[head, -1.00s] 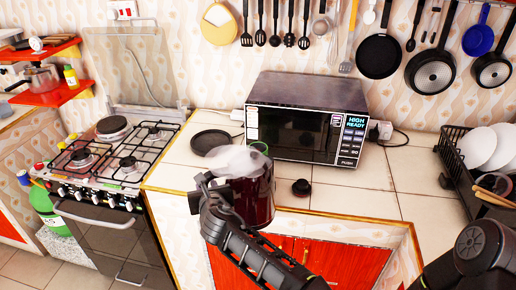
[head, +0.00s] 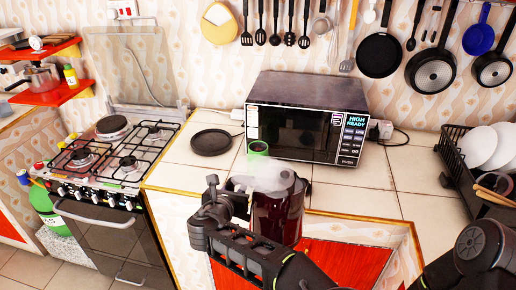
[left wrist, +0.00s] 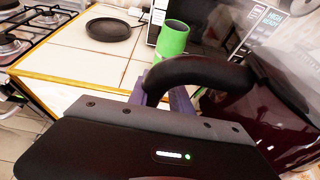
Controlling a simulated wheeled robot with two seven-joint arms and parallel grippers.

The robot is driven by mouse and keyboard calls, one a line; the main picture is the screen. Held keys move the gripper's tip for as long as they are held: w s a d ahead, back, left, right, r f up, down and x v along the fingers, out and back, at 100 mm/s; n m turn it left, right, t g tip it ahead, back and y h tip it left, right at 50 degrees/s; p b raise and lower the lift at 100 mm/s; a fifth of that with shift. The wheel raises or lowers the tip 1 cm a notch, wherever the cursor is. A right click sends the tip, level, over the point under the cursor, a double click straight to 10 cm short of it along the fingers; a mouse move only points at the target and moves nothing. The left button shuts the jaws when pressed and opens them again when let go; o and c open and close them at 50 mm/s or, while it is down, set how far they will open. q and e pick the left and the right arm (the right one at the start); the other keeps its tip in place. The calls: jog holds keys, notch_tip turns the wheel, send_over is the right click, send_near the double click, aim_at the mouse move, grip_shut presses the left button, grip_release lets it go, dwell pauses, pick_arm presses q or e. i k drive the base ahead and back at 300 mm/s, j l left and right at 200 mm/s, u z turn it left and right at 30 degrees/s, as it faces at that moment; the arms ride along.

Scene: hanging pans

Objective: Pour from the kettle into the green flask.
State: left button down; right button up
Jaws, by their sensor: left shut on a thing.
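The dark red kettle (head: 277,216) is held in the air near the counter's front edge, with whitish, see-through vapour at its top. My left gripper (head: 226,204) is shut on its black handle, which shows in the left wrist view (left wrist: 195,72). The kettle looks about upright. The green flask (head: 258,149) stands on the counter behind the kettle, in front of the microwave's left end. It also shows in the left wrist view (left wrist: 173,39), beyond the handle and apart from the kettle. My right gripper is out of view; only part of my right arm shows at lower right.
A microwave (head: 306,118) stands behind the kettle. A black pan-like plate (head: 211,142) lies left of the flask. A gas stove (head: 118,160) is at left, a dish rack (head: 462,172) at right. Counter between microwave and rack is mostly clear.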

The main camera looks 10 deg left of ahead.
aim_at(257, 147)
jog(key=k+j, duration=0.2)
jog(key=j, duration=0.15)
jog(key=k+j+u, duration=0.1)
jog(key=j, duration=0.2)
jog(key=k+j, duration=0.25)
jog(key=j+u, duration=0.05)
jog(key=j, duration=0.05)
